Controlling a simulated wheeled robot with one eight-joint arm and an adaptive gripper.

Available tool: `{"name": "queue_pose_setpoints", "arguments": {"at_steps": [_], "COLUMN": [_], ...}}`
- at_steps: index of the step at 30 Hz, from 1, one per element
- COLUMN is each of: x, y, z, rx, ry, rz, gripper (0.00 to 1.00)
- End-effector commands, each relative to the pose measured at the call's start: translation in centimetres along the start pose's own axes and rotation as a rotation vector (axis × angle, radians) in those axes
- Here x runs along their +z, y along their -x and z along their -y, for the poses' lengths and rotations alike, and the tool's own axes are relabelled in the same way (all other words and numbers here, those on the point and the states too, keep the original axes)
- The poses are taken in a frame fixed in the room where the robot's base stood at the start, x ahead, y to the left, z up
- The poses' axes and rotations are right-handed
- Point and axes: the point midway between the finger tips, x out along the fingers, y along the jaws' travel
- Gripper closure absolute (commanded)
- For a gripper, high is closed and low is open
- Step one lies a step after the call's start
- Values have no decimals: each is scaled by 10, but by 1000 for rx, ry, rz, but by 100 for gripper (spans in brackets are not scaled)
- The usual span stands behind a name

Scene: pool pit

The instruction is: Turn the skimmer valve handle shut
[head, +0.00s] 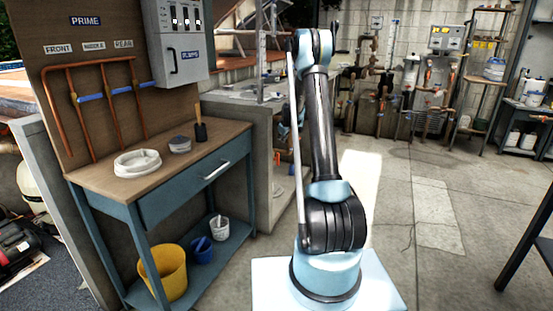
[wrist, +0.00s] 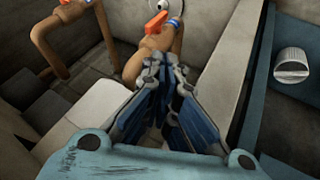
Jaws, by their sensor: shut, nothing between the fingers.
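In the wrist view an orange valve handle (wrist: 155,23) sits on a brown pipe, just beyond the fingertips, near a round white fitting on the wall. A second orange handle shows at the top edge on another pipe (wrist: 85,50). I cannot read which one is the skimmer's. My gripper (wrist: 172,80) is shut and empty, with its tips below the nearer handle; a gap seems to remain between them. In the head view my arm hides the gripper; a small orange spot (head: 277,158) shows beside the concrete wall.
A workbench (head: 112,178) with a blue drawer stands at left, holding a coiled white hose (head: 137,163). A yellow bucket (head: 170,272) is on its lower shelf. Open floor (head: 440,235) lies right.

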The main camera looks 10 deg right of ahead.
Motion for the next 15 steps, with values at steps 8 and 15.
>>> {"name": "queue_pose_setpoints", "arguments": {"at_steps": [8,15], "x": [0,0], "y": [-19,-45], "z": [-2,-2], "rx": [5,5], "ry": [16,16], "rz": [-6,-6], "gripper": [100,100]}}
